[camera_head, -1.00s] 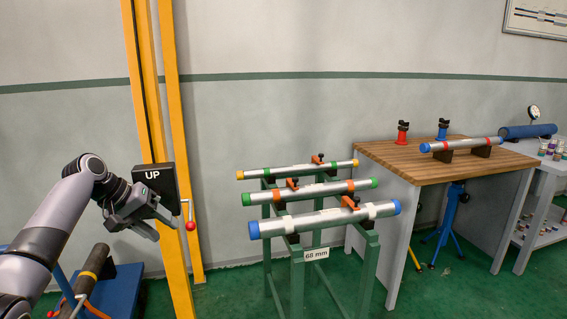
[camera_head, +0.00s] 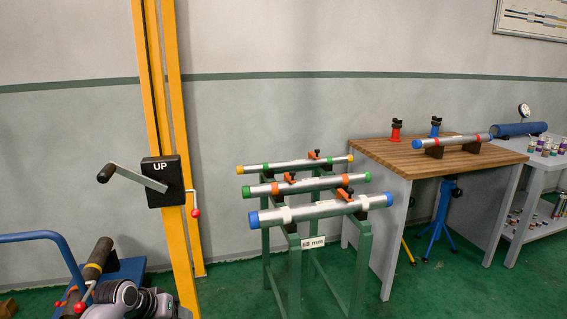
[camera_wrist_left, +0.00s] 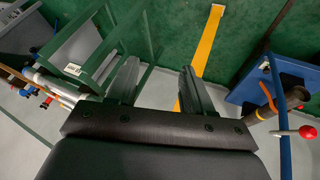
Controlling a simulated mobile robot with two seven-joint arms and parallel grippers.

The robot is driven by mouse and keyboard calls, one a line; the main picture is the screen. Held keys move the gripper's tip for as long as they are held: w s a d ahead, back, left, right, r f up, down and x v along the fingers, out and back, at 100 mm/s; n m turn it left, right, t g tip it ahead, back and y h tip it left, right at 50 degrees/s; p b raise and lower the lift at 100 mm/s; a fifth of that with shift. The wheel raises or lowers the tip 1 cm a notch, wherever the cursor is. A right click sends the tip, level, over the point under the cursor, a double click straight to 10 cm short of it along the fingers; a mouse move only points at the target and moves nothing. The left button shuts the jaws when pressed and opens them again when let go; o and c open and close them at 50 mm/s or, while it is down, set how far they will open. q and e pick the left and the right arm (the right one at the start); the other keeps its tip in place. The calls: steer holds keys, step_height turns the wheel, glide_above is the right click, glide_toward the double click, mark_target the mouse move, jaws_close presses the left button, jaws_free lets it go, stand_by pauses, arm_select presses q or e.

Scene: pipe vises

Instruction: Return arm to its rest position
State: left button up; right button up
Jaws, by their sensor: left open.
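My left arm shows only as a few grey links at the bottom left of the head view, low beside the cart, and its gripper is out of that frame. A black box marked UP (camera_head: 165,181) is fixed to the yellow post. Its crank handle (camera_head: 130,176) points out to the left, and nothing holds it. My right gripper is not in view.
A green stand (camera_head: 295,265) holds several capped pipes. A wooden-topped workbench (camera_head: 395,155) with a pipe stands to the right. A blue cart (camera_head: 125,272) with a dark pipe is at the lower left, close to my arm. Green floor lies between the post and stand.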

arm_select(q)
steer(key=s+d+f+m+t, duration=0.1)
steer(key=s+d+f, duration=0.1)
steer(key=s+f, duration=0.45)
steer(key=s+d+f+m+t, duration=0.15)
steer(key=s+f, duration=0.25)
steer(key=s, duration=0.5)
steer(key=s+d+r+m+t+y, duration=0.1)
steer(key=s+d+r+t, duration=0.1)
steer(key=s, duration=1.3)
steer(key=shift+r, duration=0.15)
steer(key=shift+c, duration=0.8)
steer(key=shift+a, duration=0.1)
